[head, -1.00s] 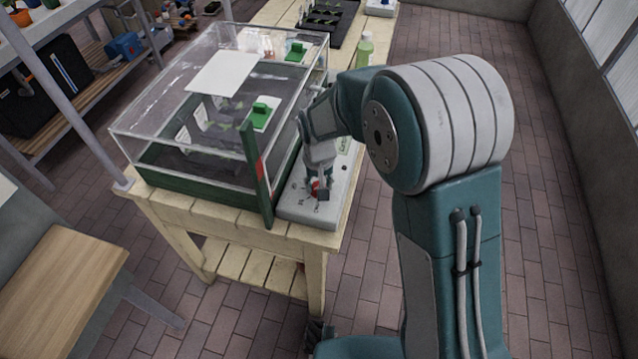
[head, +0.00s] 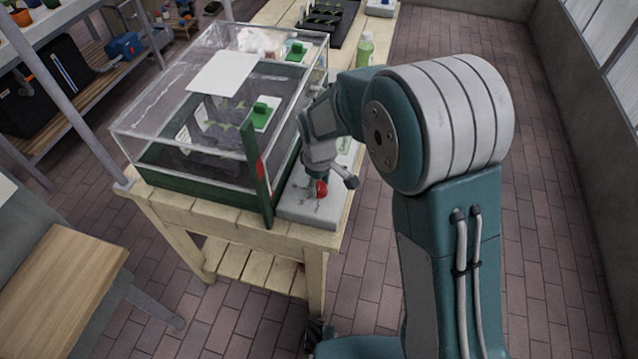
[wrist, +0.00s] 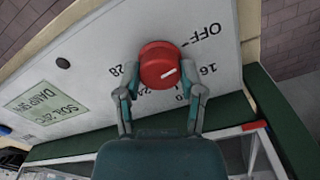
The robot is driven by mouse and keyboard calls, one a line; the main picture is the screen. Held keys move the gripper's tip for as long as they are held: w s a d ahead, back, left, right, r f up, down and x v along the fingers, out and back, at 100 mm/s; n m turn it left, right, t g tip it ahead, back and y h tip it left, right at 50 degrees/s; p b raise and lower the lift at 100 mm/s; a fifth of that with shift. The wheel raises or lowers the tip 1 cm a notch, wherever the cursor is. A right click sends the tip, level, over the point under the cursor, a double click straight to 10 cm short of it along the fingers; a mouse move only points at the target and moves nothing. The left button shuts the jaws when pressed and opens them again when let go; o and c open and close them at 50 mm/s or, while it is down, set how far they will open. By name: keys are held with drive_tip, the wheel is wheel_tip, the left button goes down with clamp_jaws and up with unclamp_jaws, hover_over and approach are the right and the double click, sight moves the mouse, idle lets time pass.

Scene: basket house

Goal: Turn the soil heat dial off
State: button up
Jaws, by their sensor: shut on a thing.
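The soil heat dial (wrist: 158,66) is a round red knob with a white pointer line, on a light grey control box (wrist: 95,75). In the wrist view the line points right, toward the printed 16; the OFF mark lies above and right of the knob. My gripper (wrist: 160,78) has a finger on each side of the knob and is shut on it. In the head view the red dial (head: 321,188) shows beneath my gripper (head: 325,184), near the front end of the box. Part of the number scale is hidden behind my fingers.
A clear-lidded propagator with a green base (head: 180,182) stands left of the box on a wooden table (head: 190,207). A green upright bar (head: 257,180) with a red patch stands close to the box's left side. A green bottle (head: 365,50) stands farther back. The floor at right is clear.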

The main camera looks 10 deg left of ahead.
sight(318, 185)
drive_tip(key=shift+n, duration=0.3)
drive_tip(key=o, duration=1.2)
drive_tip(key=shift+c, duration=0.2)
drive_tip(key=shift+w, duration=0.1)
wheel_tip(318, 185, up, 12)
drive_tip(key=shift+a+f, duration=0.1)
